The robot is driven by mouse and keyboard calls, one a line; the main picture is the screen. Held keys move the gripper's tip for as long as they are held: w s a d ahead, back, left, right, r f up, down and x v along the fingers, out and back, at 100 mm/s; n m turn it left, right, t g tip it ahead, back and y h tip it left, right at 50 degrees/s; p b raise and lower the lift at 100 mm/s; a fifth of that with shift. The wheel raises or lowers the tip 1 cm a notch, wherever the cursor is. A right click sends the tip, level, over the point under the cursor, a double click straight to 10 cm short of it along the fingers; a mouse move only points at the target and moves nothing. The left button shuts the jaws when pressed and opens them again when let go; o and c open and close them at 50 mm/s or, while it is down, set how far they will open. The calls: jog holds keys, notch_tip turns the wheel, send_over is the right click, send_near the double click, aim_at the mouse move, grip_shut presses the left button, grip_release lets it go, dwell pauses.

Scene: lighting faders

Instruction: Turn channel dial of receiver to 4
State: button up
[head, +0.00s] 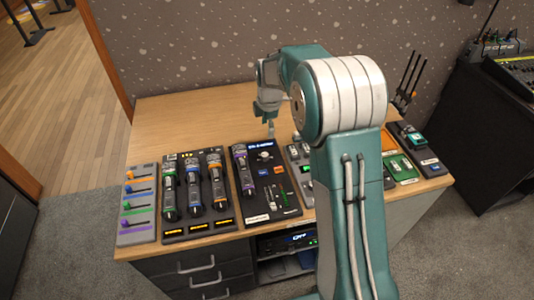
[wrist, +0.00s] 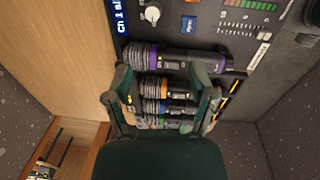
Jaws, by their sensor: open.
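The receiver (head: 260,206) is a dark panel on the desk, with blue lettering, a blue button, an orange button and a level meter. Its channel dial (head: 264,156) is a small light knob below the lettering. In the wrist view the dial (wrist: 152,14) sits at the top edge, beside blue lettering (wrist: 121,14) that seems to begin "Ch 1". My gripper (head: 269,128) hangs above the desk, just behind the dial in the head view and apart from it. In the wrist view my gripper (wrist: 166,78) is open, its fingers spread and empty. The dial's pointer is too small to read.
A purple-banded microphone (wrist: 175,57) lies on the receiver's side. A panel of several microphones (head: 194,185) and a fader strip (head: 139,206) are to the left. My arm hides part of the panels to the right. The desk's back (head: 190,110) is clear.

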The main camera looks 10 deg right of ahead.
jog(key=n, duration=0.2)
send_near(265, 154)
jog(key=shift+g, duration=0.3)
jog(key=f, duration=0.6)
jog(key=w+f, duration=0.1)
jog(key=f, duration=0.2)
jog(key=shift+a+f, duration=0.1)
jog(key=shift+f, duration=0.3)
grip_shut()
